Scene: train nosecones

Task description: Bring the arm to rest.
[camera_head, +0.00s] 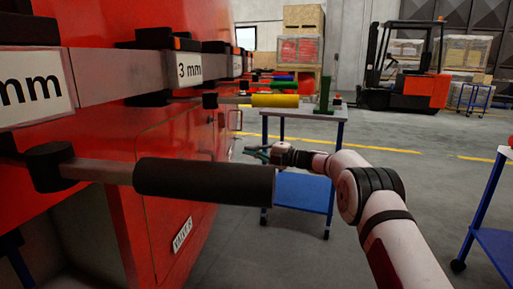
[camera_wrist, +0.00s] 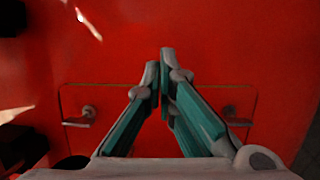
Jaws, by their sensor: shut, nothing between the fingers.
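My gripper (camera_head: 262,150) is at the end of my outstretched arm in the head view, in front of the red train nosecone's side (camera_head: 150,225). In the wrist view my gripper (camera_wrist: 160,72) shows its two teal and grey fingers converging, with the tips together and nothing between them. Behind the fingers is the red surface with a rectangular panel outline (camera_wrist: 75,90) and a small grey fitting on each side. I cannot tell how far the fingertips are from that surface.
A black-gripped handle (camera_head: 205,181) juts out in the left foreground, with a yellow-gripped one (camera_head: 275,100) beyond. A cart with a blue shelf (camera_head: 302,192) stands behind my gripper. Another blue cart (camera_head: 495,240) is at the right edge. A forklift (camera_head: 405,75) stands farther back, beyond open floor.

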